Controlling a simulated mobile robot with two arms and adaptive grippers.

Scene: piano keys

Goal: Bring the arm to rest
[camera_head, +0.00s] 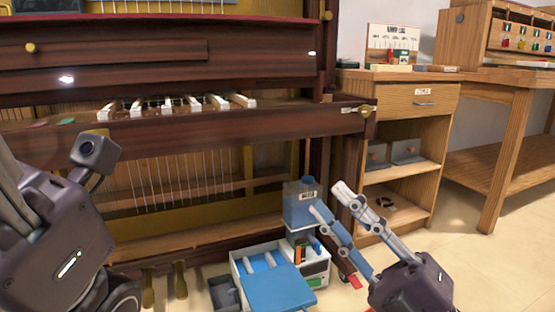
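My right gripper (327,198) is at the lower right, in front of the piano's right end. Its two long fingers point up and left, with a gap between the tips, and nothing shows between them. My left arm comes in at the left edge; its gripper fingers are not in view. The upright piano (180,128) is dark reddish wood. A few white keys (170,105) sit spaced apart in its key bed, and strings show below through the open lower front.
A wooden cabinet (412,105) stands right of the piano, beside a workbench (505,85). Floor at the lower right is clear.

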